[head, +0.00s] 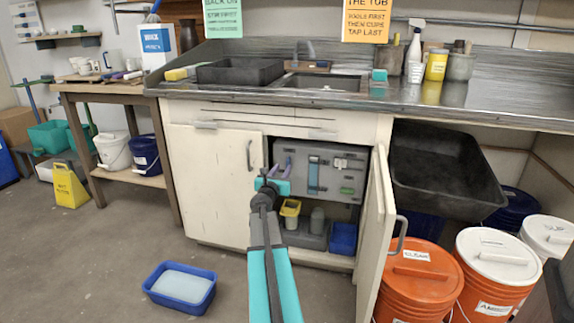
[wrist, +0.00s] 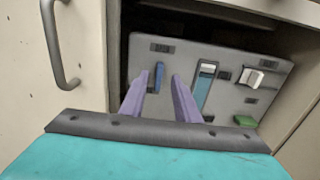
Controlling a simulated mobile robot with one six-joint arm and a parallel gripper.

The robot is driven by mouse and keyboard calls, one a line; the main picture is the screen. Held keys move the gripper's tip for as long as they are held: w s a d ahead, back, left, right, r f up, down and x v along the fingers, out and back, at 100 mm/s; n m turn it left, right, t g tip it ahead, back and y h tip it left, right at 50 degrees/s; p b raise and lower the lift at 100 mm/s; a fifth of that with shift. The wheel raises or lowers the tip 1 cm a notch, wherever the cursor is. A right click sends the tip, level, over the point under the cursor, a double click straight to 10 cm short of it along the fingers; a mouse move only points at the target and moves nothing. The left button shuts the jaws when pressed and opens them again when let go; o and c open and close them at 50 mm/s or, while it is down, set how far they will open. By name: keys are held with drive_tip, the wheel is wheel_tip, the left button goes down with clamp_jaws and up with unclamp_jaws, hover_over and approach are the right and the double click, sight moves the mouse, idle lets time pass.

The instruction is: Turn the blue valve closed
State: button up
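A grey panel (head: 345,157) stands inside the open cupboard under the sink; it also shows in the wrist view (wrist: 226,108). In the wrist view a small upright blue handle (wrist: 158,77), which looks like the blue valve, is on the panel's left part, under a dark label. My gripper (wrist: 157,84) is open, its two purple fingers pointing at the panel. The handle appears between the fingertips; contact is not visible. In the head view my gripper (head: 281,164) is at the cupboard opening, and I cannot make out the handle there.
The panel also has a blue strip (wrist: 204,88), a white switch (wrist: 250,78) and a green piece (wrist: 245,121). The right cupboard door (head: 376,230) stands open; the left door (head: 210,185) is shut. A blue basin (head: 180,286) is on the floor, with orange buckets (head: 418,280) at right.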

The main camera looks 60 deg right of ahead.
sight(287, 161)
drive_tip(key=shift+b+x, duration=0.65)
drive_tip(key=shift+x, duration=3)
drive_tip(key=shift+c, duration=0.4)
clamp_jaws()
